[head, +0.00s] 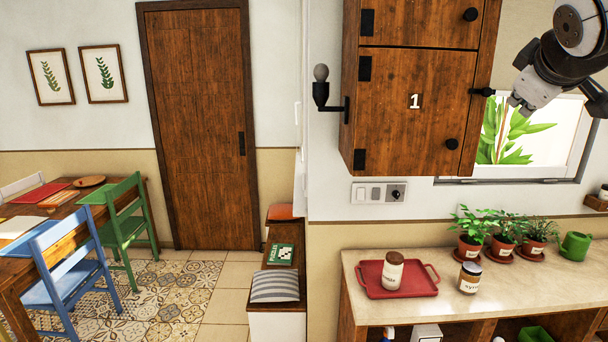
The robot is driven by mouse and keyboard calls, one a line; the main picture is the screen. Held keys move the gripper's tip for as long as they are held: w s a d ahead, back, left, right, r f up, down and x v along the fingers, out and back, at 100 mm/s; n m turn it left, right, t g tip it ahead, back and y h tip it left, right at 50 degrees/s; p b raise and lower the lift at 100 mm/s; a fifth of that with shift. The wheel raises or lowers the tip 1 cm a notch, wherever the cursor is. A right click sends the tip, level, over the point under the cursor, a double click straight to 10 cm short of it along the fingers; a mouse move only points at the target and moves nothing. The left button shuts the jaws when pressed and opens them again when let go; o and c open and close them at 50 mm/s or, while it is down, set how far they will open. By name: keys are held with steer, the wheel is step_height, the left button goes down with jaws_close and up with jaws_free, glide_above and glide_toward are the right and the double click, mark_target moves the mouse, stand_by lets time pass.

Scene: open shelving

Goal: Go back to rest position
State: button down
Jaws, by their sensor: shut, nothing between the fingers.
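My gripper (522,102) is at the upper right, at the end of my arm, and points down and to the left. It is raised in front of the window, beside the wall cabinet. It is shut and holds nothing. The upper part of my arm runs out of the picture at the top right.
A wooden wall cabinet (410,110) marked 1 hangs left of my gripper. Tiled floor lies left.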

steer(key=s+a+f+m+g+y+b, duration=0.1)
steer(key=s+a+f+m+g+y, duration=0.1)
steer(key=s+a+f, duration=0.7)
steer(key=s+a+f+m+g+y+b, duration=0.1)
steer(key=s+a+f+m+g+y, duration=0.2)
steer(key=s+a+f, duration=0.6)
steer(key=s+f+g, duration=0.1)
steer(key=s+f, duration=0.2)
steer(key=f, duration=0.3)
steer(key=shift+s+a+f+y, duration=0.2)
steer(key=shift+s+f+y, duration=0.05)
steer(key=shift+y, duration=0.05)
